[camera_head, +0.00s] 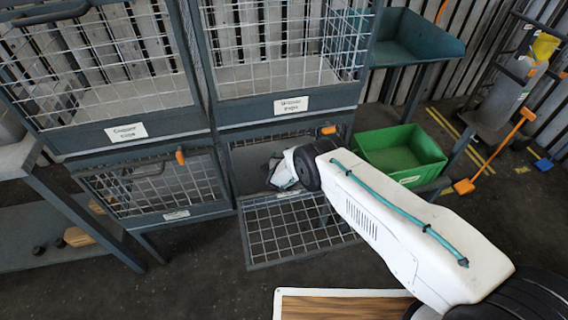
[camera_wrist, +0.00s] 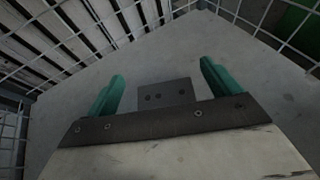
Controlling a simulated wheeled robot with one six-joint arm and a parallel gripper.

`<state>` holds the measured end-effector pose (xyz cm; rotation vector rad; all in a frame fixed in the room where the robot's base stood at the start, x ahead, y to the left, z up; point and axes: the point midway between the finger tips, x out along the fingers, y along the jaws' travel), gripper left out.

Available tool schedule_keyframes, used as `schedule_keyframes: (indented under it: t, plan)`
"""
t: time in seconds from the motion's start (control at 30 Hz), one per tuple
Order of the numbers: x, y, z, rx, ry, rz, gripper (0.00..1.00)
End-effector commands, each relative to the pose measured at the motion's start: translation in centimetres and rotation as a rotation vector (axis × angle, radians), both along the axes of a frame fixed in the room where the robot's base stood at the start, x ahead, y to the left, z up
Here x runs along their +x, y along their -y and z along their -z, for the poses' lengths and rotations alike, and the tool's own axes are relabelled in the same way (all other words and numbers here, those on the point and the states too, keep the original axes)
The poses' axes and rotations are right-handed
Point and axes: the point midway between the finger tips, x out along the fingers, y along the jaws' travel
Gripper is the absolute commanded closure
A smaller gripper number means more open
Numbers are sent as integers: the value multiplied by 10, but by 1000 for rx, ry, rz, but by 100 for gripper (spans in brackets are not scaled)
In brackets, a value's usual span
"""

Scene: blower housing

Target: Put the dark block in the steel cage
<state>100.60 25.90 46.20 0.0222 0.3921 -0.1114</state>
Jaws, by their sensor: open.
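My gripper (camera_wrist: 162,72) is open, with its two teal fingers spread apart in the wrist view. A dark grey block (camera_wrist: 166,95) with small dark holes shows between the fingers, with a gap on each side. It appears to sit on the pale floor of a wire cage; its lower part is hidden by the gripper's dark bar. In the head view my arm reaches into the lower middle cage (camera_head: 247,158), whose mesh door (camera_head: 295,228) hangs open and down. The gripper's fingers and the block are hidden there. I cannot read this cage's label.
A closed lower-left cage (camera_head: 155,187) stands beside it, with two larger cages above. A green bin (camera_head: 400,152) stands to the right. A teal tray (camera_head: 422,38) is behind it. A wood-topped surface (camera_head: 335,306) lies in front; dark floor shows between.

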Motion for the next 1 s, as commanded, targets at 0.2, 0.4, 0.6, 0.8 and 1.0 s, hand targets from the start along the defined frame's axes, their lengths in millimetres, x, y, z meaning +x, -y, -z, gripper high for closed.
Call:
schedule_keyframes:
  t: [0.2,0.4,0.6,0.8,1.0]
  plan:
    - [-25,-4,-16,-2,-2,-2,11]
    - [-65,-9,-33,-2,-1,-4,11]
    - [-96,-12,-46,-1,-1,-3,11]
    - [-110,-13,-51,0,0,0,11]
    - [-111,-13,-51,0,0,0,11]
